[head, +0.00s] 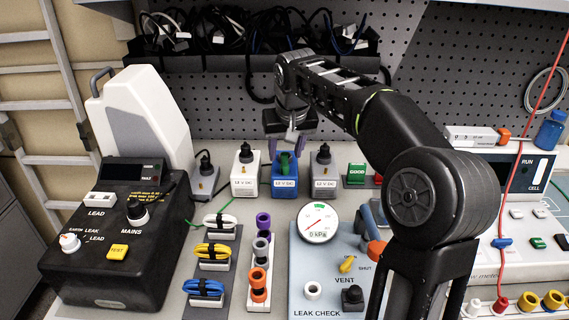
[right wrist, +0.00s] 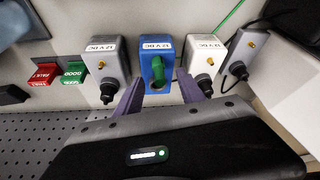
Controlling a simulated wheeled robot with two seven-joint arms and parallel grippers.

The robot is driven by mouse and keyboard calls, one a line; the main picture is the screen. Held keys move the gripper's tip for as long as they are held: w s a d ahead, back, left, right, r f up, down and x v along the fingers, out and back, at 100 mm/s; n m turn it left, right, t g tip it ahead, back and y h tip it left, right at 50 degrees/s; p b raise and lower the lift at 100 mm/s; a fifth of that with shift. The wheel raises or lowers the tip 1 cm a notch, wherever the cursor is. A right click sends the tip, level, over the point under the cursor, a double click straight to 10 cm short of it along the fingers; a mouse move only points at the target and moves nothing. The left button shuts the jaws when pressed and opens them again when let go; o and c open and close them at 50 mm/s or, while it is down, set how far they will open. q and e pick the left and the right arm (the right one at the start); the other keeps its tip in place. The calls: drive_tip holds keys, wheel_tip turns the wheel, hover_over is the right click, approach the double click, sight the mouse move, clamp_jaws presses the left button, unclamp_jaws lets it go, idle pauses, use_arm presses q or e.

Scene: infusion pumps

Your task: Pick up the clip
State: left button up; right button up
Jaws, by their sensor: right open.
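A green piece (head: 285,163), which I take to be the clip, is at the top of a blue box (head: 285,185) labelled 12 V DC. In the right wrist view the green piece (right wrist: 157,73) shows on the blue box (right wrist: 155,50), between the two purple fingers. My right gripper (head: 287,158) is open, pointing down over the blue box with a finger to either side. Its fingers (right wrist: 160,80) are close to the box; I cannot tell whether they touch it. My left gripper is not in view.
A white box (head: 245,172) and a grey box (head: 325,175) with black plugs stand close beside the blue box. A green GOOD block (head: 356,174) is further right. A round gauge (head: 318,221) and coiled leads (head: 213,251) are in front. The pegboard wall is behind.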

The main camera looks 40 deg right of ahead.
sight(285, 156)
drive_tip(key=shift+x, duration=2.65)
drive_tip(key=shift+d, duration=0.1)
drive_tip(key=shift+c, duration=0.6)
clamp_jaws()
